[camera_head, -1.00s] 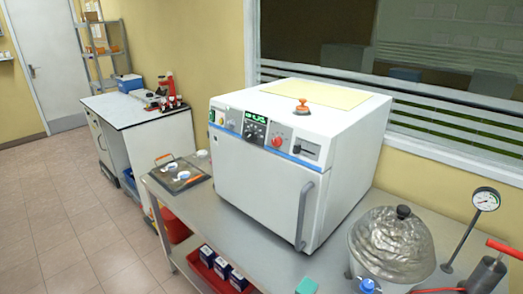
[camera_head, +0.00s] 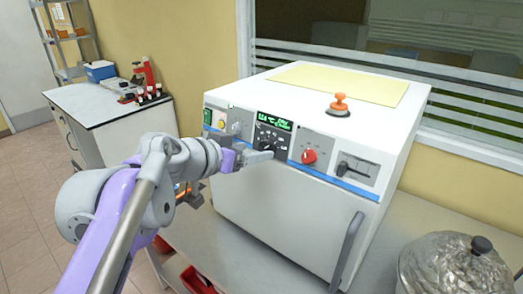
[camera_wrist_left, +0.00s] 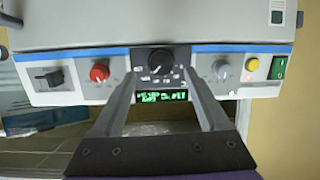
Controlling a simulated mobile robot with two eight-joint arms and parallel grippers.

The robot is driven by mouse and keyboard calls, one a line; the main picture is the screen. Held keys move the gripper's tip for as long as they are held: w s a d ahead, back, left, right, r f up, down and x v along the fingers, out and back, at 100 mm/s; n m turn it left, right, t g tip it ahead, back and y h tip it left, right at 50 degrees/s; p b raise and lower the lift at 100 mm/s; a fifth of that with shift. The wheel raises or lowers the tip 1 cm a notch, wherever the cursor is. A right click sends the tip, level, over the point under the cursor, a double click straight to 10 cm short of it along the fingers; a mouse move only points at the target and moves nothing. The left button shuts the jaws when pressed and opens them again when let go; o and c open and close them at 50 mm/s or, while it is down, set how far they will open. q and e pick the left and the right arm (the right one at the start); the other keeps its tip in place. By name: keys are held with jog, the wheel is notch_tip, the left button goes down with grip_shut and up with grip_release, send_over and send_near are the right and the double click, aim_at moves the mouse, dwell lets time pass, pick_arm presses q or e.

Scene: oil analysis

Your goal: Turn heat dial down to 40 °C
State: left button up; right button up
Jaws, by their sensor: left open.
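The black heat dial (camera_head: 267,146) is on the front panel of the white oven (camera_head: 285,215), below a lit green display (camera_head: 275,120). Its digits are too small to read surely. My left gripper (camera_head: 262,157) is at the panel, its fingers partly covering the dial in the head view. In the left wrist view, the panel appears upside down and the dial (camera_wrist_left: 161,62) lies between the tips of my open left gripper (camera_wrist_left: 161,77). There is a gap on each side of the dial. My right gripper is not in view.
A red knob (camera_head: 309,156) and a black slider (camera_head: 356,168) are right of the dial. A grey knob (camera_wrist_left: 222,69), yellow button (camera_wrist_left: 252,64) and green switch (camera_wrist_left: 279,67) are on its other side. A door handle (camera_head: 347,250) projects below.

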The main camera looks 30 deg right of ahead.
aim_at(264, 149)
pick_arm(q)
jog(key=x, duration=0.5)
jog(key=shift+a, duration=0.1)
grip_shut()
